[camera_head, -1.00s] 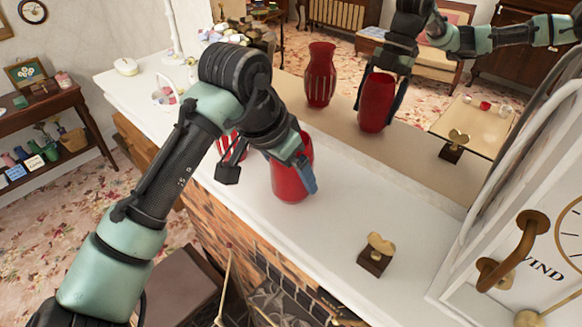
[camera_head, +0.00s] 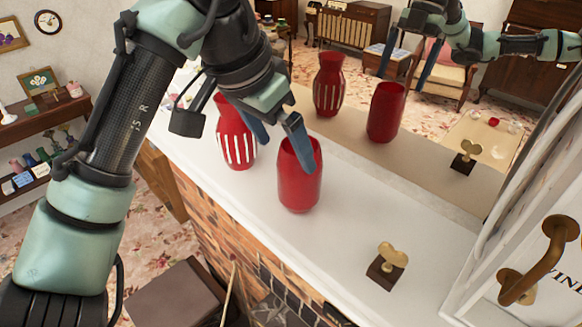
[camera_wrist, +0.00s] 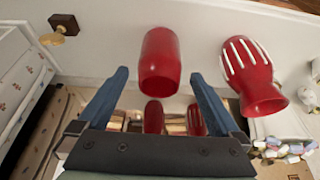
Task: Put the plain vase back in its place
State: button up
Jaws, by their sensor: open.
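The plain red vase (camera_head: 300,184) stands upright on the white mantel. It also shows in the wrist view (camera_wrist: 160,62), ahead of and between my finger lines. My gripper (camera_head: 284,150) is open and empty at the height of the vase's rim, with one blue finger overlapping the rim in the head view. In the wrist view my gripper (camera_wrist: 159,75) has its two blue fingers spread wide. I cannot tell whether a finger touches the rim. A red vase with white stripes (camera_head: 237,136) stands to the left of the plain one, its top partly hidden by my arm.
A brass ornament on a dark block (camera_head: 387,266) stands to the right on the mantel (camera_head: 345,222). A mirror behind reflects the vases (camera_head: 386,112), ornament and arm. Mantel between vase and ornament is clear.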

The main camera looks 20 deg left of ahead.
jog(key=shift+v, duration=1.15)
jog(key=shift+w+d, duration=0.25)
jog(key=w+d+r+t+h, duration=0.1)
jog(key=w+d+r+t, duration=0.1)
jog(key=d, duration=0.3)
jog(key=w+d+r+m+t+h, duration=0.1)
jog(key=w+d+r+t, duration=0.2)
jog(key=d+r+t, duration=0.1)
jog(key=w+d+r+t+h, duration=0.1)
jog(key=w+d+r+t, duration=0.2)
jog(key=d, duration=0.4)
jog(key=shift+w+d+r, duration=0.1)
jog(key=shift+w+r, duration=0.15)
jog(key=shift+r, duration=0.35)
jog(key=d+r+t, duration=0.2)
jog(key=r, duration=0.1)
jog(key=d+r+t+h, duration=0.1)
jog(key=shift+s+r, duration=0.25)
jog(key=shift+s, duration=0.15)
jog(key=s+a+r+n+t+y, duration=0.1)
jog(key=s+r+n+t+y, duration=0.1)
jog(key=s+r+t, duration=0.3)
jog(key=s+r+n+t+y, duration=0.3)
jog(key=s+r+t, duration=0.3)
jog(key=s, duration=0.5)
jog(key=shift+s+a+r+y, duration=0.15)
jog(key=shift+a+r+y, duration=0.15)
jog(key=shift+a+r, duration=0.1)
